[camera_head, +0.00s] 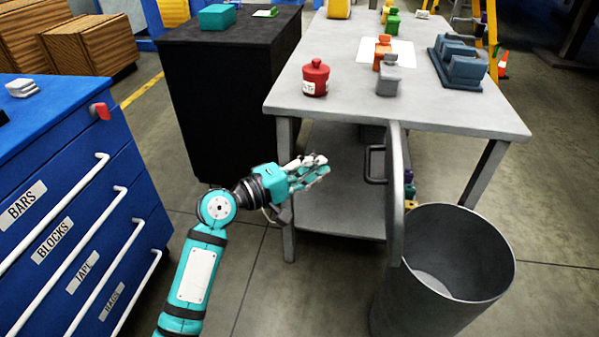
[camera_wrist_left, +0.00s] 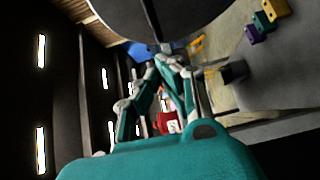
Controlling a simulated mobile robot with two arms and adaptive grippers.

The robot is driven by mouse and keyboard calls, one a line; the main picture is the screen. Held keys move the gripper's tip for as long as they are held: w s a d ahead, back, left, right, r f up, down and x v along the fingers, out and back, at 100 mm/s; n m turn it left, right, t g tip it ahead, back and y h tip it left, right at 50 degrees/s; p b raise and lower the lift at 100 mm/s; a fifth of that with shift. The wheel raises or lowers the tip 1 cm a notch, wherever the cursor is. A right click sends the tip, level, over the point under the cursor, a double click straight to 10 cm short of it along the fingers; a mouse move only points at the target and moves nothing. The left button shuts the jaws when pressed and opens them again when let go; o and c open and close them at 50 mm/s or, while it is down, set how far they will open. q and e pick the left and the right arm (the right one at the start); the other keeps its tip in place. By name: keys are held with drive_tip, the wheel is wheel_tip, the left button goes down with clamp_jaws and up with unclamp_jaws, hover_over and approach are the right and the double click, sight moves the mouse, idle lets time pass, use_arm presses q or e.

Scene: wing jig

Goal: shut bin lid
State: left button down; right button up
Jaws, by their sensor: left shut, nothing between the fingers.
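The grey bin (camera_head: 440,275) stands on the floor at the lower right, its mouth open. Its lid (camera_head: 396,195) stands upright, seen nearly edge-on, at the bin's left rim. A dark looped handle (camera_head: 375,165) sticks out from the lid's left face. My left gripper (camera_head: 320,165) is shut and empty, left of the lid and apart from the handle. In the left wrist view, the fingers (camera_wrist_left: 168,65) point toward a dark round panel (camera_wrist_left: 185,18), which looks like the lid. My right gripper is not in view.
A grey table (camera_head: 340,108) with a red jar (camera_head: 315,78) and several blocks stands behind the lid. A blue drawer cabinet (camera_head: 80,215) is at left, a black cabinet (camera_head: 225,100) behind. Floor between the blue cabinet and bin is clear except for my arm.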

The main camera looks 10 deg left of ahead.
sight(366, 154)
use_arm(q)
drive_tip(key=w+d, duration=0.2)
drive_tip(key=d, duration=0.4)
drive_tip(key=shift+w+d, duration=0.15)
drive_tip(key=shift+d, duration=0.1)
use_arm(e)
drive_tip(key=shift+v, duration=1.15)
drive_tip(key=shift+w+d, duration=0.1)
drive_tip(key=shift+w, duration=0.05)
